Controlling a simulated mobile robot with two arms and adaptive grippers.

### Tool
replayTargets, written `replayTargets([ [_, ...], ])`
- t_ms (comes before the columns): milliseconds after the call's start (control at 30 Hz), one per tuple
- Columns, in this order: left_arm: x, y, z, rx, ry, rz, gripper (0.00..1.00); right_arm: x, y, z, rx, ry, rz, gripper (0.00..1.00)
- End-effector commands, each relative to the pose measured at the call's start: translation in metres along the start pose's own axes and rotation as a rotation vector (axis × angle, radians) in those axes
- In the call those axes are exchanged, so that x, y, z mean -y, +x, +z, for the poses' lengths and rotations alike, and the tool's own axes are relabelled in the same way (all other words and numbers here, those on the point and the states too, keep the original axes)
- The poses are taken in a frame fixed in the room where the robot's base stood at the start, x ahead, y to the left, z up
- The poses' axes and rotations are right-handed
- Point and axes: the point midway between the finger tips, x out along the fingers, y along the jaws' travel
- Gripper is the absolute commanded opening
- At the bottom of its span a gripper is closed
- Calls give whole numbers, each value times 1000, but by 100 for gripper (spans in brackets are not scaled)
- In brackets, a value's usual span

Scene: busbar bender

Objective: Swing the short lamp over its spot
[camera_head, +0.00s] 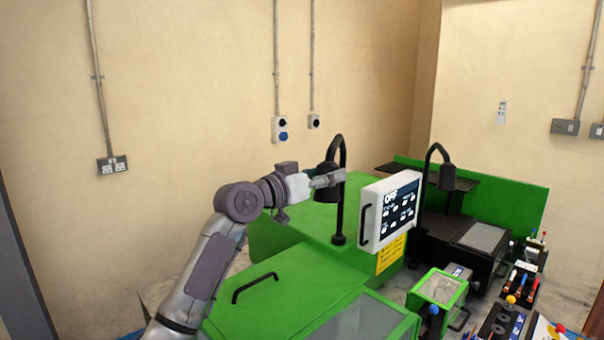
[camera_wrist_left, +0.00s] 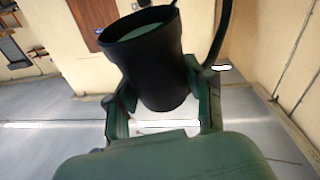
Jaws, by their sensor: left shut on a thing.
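A black gooseneck lamp (camera_head: 341,190) stands on the green machine, its neck curving over to a hanging black shade. My left gripper (camera_head: 328,180) is at this lamp's shade, coming from the left. In the left wrist view the black shade (camera_wrist_left: 150,60) sits between the two fingers of the left gripper (camera_wrist_left: 165,115), which is shut on it. A second black gooseneck lamp (camera_head: 426,185) stands further right, with its shade (camera_head: 447,178) hanging over the black unit. I cannot tell for certain which of the two is the short one. My right gripper is not in view.
A white control panel (camera_head: 390,212) reading OFF stands just right of the held lamp. The green machine (camera_head: 290,300) has a black handle on its lid. A small green box (camera_head: 437,290) and trays of tools (camera_head: 515,290) lie at the right.

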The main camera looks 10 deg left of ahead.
Motion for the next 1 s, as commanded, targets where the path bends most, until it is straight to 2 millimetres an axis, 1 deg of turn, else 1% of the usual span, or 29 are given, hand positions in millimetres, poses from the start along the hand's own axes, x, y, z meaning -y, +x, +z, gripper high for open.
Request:
replayTargets([
  [33,-9,6,1,-4,-8,6,0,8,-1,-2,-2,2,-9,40],
  [100,-16,11,2,-8,-15,5,0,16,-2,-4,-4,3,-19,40],
  [200,-23,18,4,-14,-21,4,0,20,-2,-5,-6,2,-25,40],
  [400,-30,26,6,-20,-28,2,0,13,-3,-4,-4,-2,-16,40],
  [600,-32,28,6,-22,-29,1,0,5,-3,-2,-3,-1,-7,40],
  [867,-32,28,6,-21,-30,1,0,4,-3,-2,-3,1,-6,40],
  [900,-32,28,6,-21,-30,1,56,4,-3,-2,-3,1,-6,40],
  [967,-32,28,6,-21,-30,1,66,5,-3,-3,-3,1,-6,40],
  [1000,-31,28,6,-22,-30,1,72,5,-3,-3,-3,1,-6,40],
])
